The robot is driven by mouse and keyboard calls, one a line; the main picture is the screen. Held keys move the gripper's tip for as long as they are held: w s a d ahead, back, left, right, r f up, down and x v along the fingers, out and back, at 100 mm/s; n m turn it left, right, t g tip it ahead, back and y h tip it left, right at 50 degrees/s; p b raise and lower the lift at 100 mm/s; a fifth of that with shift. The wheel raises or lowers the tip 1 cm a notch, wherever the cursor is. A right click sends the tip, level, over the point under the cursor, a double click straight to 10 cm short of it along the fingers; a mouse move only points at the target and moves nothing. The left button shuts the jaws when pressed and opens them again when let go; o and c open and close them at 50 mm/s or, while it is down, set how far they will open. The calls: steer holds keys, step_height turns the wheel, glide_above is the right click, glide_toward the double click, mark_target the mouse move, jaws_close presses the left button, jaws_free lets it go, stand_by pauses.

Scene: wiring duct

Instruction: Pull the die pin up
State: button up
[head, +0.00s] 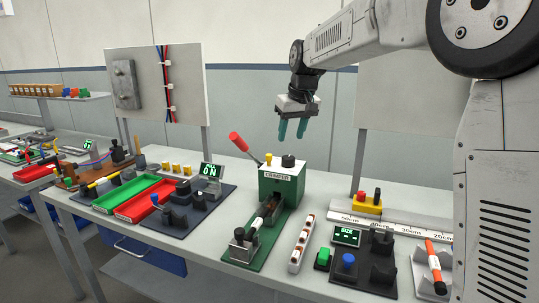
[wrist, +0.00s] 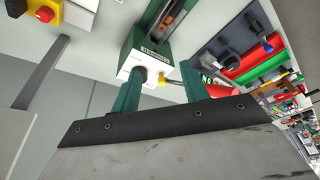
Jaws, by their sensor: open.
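The green crimper (head: 283,188) with a white top stands upright on the bench. Its top carries a black knob (head: 288,160) and a smaller yellow knob (head: 268,158); I cannot tell for sure which is the die pin. My gripper (head: 291,137) is open and empty, with its teal fingers pointing down above the crimper top, apart from it. In the wrist view the black knob (wrist: 140,75) appears beside one finger, and the yellow knob (wrist: 161,82) appears between the fingers.
A red lever handle (head: 239,142) rises left of the crimper top. A white terminal strip (head: 301,243) and a black button panel (head: 362,262) lie to the right. Red (head: 145,202) and green trays (head: 125,194) lie left. Air around the gripper is clear.

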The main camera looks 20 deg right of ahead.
glide_toward(269, 155)
steer(key=f, duration=0.1)
steer(key=shift+n+t, duration=0.5)
steer(key=x, duration=0.8)
steer(key=shift+f, duration=0.25)
